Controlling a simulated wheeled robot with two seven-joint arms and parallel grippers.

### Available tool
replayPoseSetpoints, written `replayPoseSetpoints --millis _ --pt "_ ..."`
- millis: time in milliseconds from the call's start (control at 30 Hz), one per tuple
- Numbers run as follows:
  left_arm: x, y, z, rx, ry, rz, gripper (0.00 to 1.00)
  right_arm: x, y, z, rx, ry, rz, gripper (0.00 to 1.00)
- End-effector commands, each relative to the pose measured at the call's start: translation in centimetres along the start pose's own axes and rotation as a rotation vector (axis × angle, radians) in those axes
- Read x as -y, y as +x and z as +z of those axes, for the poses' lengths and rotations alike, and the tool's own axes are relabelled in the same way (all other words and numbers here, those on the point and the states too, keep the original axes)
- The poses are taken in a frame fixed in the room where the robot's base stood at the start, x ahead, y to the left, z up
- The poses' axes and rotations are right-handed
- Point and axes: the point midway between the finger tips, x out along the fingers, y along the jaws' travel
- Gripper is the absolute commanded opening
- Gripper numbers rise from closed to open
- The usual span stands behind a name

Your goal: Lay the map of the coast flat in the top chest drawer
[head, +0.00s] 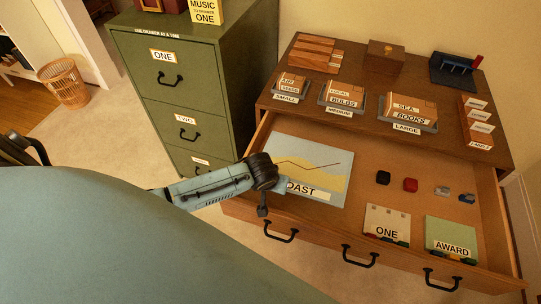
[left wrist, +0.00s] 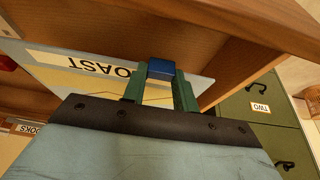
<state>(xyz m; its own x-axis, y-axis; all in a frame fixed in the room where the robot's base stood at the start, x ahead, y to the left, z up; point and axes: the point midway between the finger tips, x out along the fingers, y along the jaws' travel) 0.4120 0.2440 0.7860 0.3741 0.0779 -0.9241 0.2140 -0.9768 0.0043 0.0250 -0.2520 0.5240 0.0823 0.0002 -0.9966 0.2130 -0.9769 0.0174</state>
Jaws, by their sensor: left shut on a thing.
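The map of the coast (head: 310,165) is a pale blue sheet with a yellow coast, a dark line and a label partly reading "OAST". It is over the left part of the open top chest drawer (head: 400,187). I cannot tell whether it touches the drawer floor. My left gripper (head: 264,188) is at the map's front left edge and hides the label's start. In the left wrist view, its green fingers are shut around a blue block (left wrist: 161,69) at the edge of the map (left wrist: 95,77). My right gripper is not in view.
Small dark, red and grey items, a card marked ONE (head: 386,223) and a green AWARD card (head: 450,238) lie in the drawer's right part. A green filing cabinet (head: 185,85) stands close on the left.

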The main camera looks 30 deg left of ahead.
Motion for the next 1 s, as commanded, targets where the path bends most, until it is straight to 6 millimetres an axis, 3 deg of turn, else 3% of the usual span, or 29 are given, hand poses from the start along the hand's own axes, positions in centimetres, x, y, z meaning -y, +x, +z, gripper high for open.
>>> replayPoseSetpoints --millis 367,1000 --pt "0.8 2.2 0.9 -0.005 -0.018 -0.010 0.02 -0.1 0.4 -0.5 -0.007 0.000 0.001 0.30" --pt "0.8 6.0 2.5 -0.005 -0.017 -0.011 0.02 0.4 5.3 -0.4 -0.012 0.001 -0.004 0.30"
